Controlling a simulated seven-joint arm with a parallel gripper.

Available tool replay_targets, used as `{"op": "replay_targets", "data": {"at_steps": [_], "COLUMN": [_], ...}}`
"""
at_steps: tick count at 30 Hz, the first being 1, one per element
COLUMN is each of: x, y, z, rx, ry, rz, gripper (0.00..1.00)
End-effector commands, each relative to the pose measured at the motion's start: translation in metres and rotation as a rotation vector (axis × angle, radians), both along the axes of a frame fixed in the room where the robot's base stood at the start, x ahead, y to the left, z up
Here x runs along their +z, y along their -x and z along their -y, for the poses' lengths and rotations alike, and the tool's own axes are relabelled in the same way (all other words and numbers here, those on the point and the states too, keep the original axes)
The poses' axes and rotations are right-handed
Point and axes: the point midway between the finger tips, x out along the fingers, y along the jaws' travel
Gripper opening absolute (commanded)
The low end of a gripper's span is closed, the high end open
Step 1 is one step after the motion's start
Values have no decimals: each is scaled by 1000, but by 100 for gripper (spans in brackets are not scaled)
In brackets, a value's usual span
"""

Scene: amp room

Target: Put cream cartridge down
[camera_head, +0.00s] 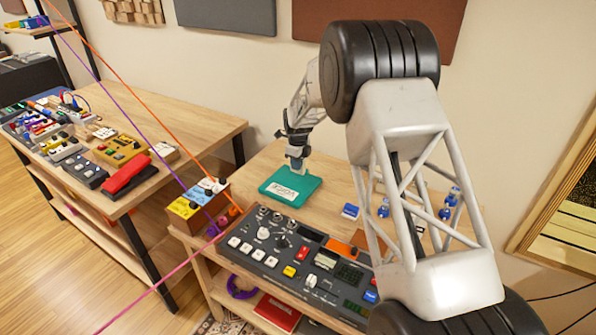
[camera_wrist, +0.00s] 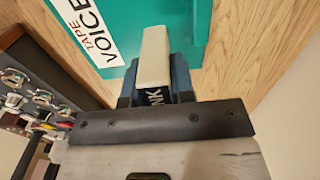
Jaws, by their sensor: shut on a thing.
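The cream cartridge (camera_wrist: 155,52) is a pale block in the wrist view. My gripper (camera_wrist: 154,82) is shut on it, with a dark blue finger on each side. In the head view my gripper (camera_head: 297,164) points down over the back part of a teal case; the cartridge is too small to make out clearly there. In the wrist view the cartridge overlaps the edge of the teal case (camera_wrist: 196,22). I cannot tell whether it touches the case.
The teal case (camera_head: 290,187) lies on a wooden table (camera_head: 262,165), its white label reading "TAPE VOICE" in the wrist view. A grey console (camera_head: 290,250) fills the table's front. Small blue-and-white items stand right. Orange and purple cables cross the left.

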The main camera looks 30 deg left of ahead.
Motion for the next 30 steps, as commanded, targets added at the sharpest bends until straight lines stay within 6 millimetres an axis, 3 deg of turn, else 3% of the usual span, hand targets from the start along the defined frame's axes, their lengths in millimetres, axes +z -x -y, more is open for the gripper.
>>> {"op": "replay_targets", "data": {"at_steps": [5, 14, 29, 30], "x": [-6, -34, -38, -38], "y": [0, 0, 0, 0], "z": [0, 0, 0, 0], "rx": [0, 0, 0, 0], "ry": [1, 1, 0, 0], "rz": [-1, -1, -1, 0], "gripper": [0, 0, 0, 29]}}
